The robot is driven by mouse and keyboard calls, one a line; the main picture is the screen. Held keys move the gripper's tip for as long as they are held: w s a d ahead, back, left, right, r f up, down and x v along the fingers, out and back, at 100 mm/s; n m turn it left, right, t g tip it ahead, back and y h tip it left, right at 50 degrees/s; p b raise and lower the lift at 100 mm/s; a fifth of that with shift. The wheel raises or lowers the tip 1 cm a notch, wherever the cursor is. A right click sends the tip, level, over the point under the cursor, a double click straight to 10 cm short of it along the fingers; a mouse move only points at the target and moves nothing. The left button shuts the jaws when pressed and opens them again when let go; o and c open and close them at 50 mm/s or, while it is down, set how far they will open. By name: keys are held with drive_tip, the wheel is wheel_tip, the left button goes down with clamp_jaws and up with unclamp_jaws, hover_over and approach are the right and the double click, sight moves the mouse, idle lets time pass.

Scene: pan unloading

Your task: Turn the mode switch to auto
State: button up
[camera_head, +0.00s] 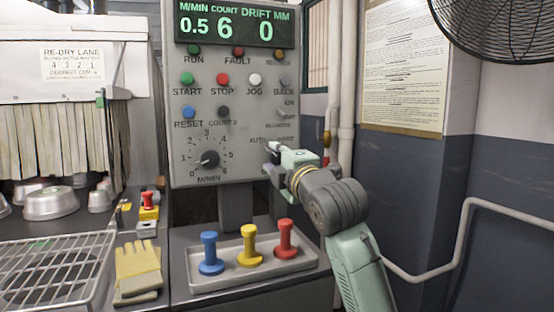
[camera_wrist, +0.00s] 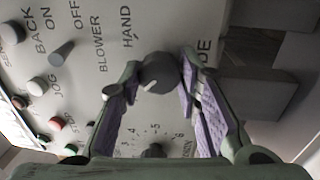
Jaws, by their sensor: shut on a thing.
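The mode switch (camera_wrist: 158,72) is a round dark knob on the grey control panel (camera_head: 181,120), at the panel's lower right. In the wrist view its light mark points to the lower left, away from the printed HAND label. AUTO is printed there in the head view; in the wrist view that label does not show. My gripper (camera_wrist: 161,66) is shut on the knob, with a purple-padded finger on each side. In the head view my gripper (camera_head: 271,152) is at the panel's lower right edge and hides the knob.
A speed dial (camera_head: 205,158) is left of my gripper, with buttons above. The blower switch (camera_wrist: 62,53) is close by. Blue, yellow and red handles (camera_head: 249,245) stand in a tray below. Pipes (camera_head: 347,90) and a fan (camera_head: 500,25) are to the right.

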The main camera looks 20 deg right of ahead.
drive_tip(key=o, duration=1.1)
drive_tip(key=shift+o, duration=0.2)
drive_tip(key=s+f, duration=0.1)
drive_tip(key=s, duration=1.1)
drive_tip(key=shift+d+f, duration=0.15)
drive_tip(key=shift+d, duration=0.05)
